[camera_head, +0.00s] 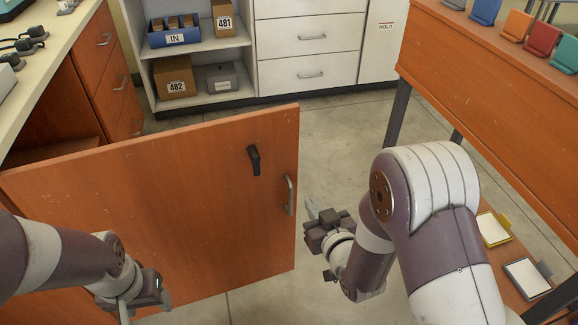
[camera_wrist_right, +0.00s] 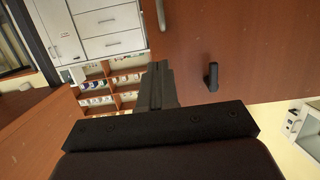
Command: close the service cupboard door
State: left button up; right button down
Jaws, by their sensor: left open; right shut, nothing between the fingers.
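The service cupboard door (camera_head: 190,200) is a wooden panel standing wide open, swung out from the counter at the left. It has a silver bar handle (camera_head: 290,195) near its free edge and a black latch lever (camera_head: 254,160). My right gripper (camera_head: 315,212) is shut and empty, just right of the door's free edge near the handle. In the right wrist view the shut fingers (camera_wrist_right: 158,85) are beside the door (camera_wrist_right: 240,50), with the black lever (camera_wrist_right: 212,76) to their right; contact cannot be told. My left gripper (camera_head: 145,305) is open at the lower left, in front of the door.
The counter (camera_head: 50,50) with wooden drawers (camera_head: 105,40) is at the left. A white cabinet (camera_head: 310,50) and shelf with boxes (camera_head: 175,75) stand behind. A wooden bench (camera_head: 480,60) with coloured holders is at the right. The floor (camera_head: 345,130) between is clear.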

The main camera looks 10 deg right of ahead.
jog(key=s+r+t, duration=0.1)
jog(key=t, duration=0.1)
jog(key=b, duration=0.4)
send_near(286, 158)
jog(key=shift+t+y, duration=0.3)
jog(key=shift+y, duration=0.1)
jog(key=w, duration=0.4)
jog(key=w+f, duration=0.1)
jog(key=w, duration=0.1)
jog(key=shift+a, duration=0.2)
jog(key=shift+w+r, duration=0.15)
jog(key=shift+w, duration=0.25)
